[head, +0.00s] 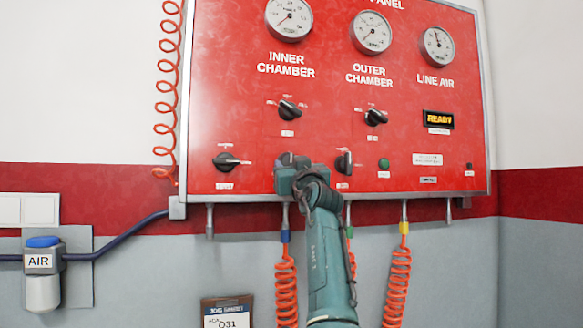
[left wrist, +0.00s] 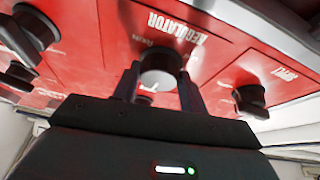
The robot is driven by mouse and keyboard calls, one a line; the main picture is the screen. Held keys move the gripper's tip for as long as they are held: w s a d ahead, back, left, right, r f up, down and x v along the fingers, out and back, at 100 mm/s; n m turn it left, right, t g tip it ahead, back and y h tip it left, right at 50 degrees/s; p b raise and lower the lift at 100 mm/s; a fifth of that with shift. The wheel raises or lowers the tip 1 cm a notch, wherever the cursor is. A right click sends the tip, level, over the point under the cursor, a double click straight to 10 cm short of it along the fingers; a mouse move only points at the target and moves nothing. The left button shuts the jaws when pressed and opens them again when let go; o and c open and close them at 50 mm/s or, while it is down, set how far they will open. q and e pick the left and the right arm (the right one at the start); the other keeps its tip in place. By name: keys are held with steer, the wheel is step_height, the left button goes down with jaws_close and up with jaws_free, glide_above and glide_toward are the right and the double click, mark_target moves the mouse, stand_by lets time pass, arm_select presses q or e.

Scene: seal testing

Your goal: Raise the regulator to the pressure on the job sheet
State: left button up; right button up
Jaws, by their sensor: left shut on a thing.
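My left gripper (head: 290,160) is at the lower middle of the red panel (head: 225,60) in the head view. In the left wrist view, its two fingers (left wrist: 160,85) are shut on the dark round regulator knob (left wrist: 160,62), one on each side. The word REGULATOR is printed beside the knob. In the head view the gripper mostly hides this knob. The job sheet (head: 228,312) hangs on the wall below, cut off by the bottom edge; "031" shows on it. The line air gauge (head: 436,46) has its needle pointing roughly up. My right gripper is not in view.
The inner chamber gauge (head: 289,18) and outer chamber gauge (head: 371,32) are above. Other knobs flank the regulator, including the supply knob (head: 226,161). A display (head: 438,120) reads READY. Coiled orange hoses (head: 286,290) hang near my arm. An AIR unit (head: 42,270) is at left.

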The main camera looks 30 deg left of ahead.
arm_select(q)
steer(key=m+t+h, duration=0.1)
steer(key=m, duration=0.2)
steer(key=m+t+h, duration=0.1)
steer(key=m, duration=0.2)
steer(key=shift+s+a, duration=0.1)
steer(key=shift+a, duration=0.05)
stand_by(0.3)
steer(key=o, duration=1)
steer(key=shift+c, duration=0.2)
